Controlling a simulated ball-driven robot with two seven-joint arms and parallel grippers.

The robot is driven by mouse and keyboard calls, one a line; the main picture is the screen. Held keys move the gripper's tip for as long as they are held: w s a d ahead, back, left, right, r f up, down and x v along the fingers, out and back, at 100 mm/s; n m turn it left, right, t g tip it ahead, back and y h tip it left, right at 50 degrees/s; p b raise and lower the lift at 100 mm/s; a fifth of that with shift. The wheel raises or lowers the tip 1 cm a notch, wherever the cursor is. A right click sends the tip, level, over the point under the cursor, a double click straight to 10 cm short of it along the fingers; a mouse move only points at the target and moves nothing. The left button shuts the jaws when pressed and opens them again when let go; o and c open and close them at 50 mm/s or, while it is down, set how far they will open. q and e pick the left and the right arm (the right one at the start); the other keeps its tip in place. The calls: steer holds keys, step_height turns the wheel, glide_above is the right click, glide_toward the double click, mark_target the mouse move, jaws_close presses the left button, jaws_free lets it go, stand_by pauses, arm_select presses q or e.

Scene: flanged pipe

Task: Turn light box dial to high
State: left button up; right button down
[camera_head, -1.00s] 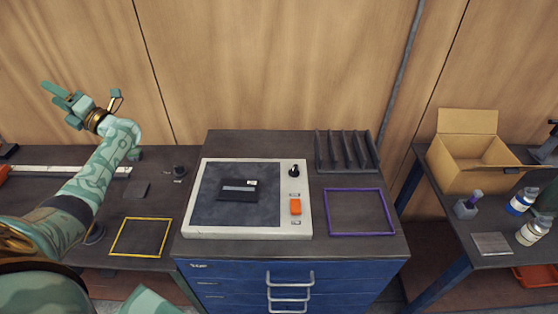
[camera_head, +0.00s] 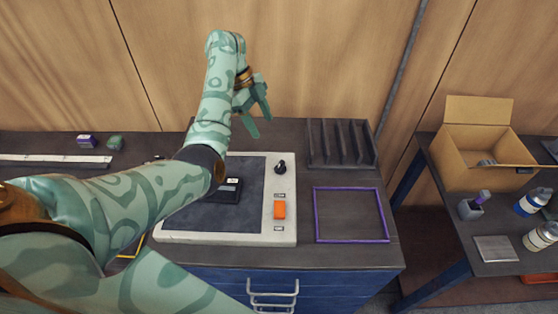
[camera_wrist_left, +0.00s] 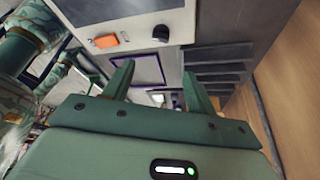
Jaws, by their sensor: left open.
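The light box (camera_head: 285,231) is a white-framed panel with a dark surface on the blue cabinet. Its black dial (camera_head: 280,167) stands at the upper right of the frame, above an orange switch (camera_head: 280,209). In the left wrist view the dial (camera_wrist_left: 161,33) and the orange switch (camera_wrist_left: 106,41) are near the top. My left gripper (camera_head: 262,115) is open and empty, above and behind the box, up and left of the dial and apart from it. Its two fingers show in the left wrist view (camera_wrist_left: 157,82). The dial's setting is too small to read. My right gripper is not in view.
A black slotted rack (camera_head: 341,144) stands right of the dial. A purple frame (camera_head: 351,214) lies flat on the cabinet top. A dark block (camera_head: 228,190) lies on the light box, partly hidden by my arm. An open cardboard box (camera_head: 480,148) is on the right table.

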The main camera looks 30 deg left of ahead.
mark_target(280, 163)
arm_select(q)
steer(key=b+x, duration=0.4)
steer(key=x, duration=0.9)
steer(key=shift+f+b, duration=0.25)
steer(key=shift+b, duration=0.1)
steer(key=shift+d+f, duration=0.2)
steer(key=shift+f, duration=0.3)
steer(key=c, duration=1)
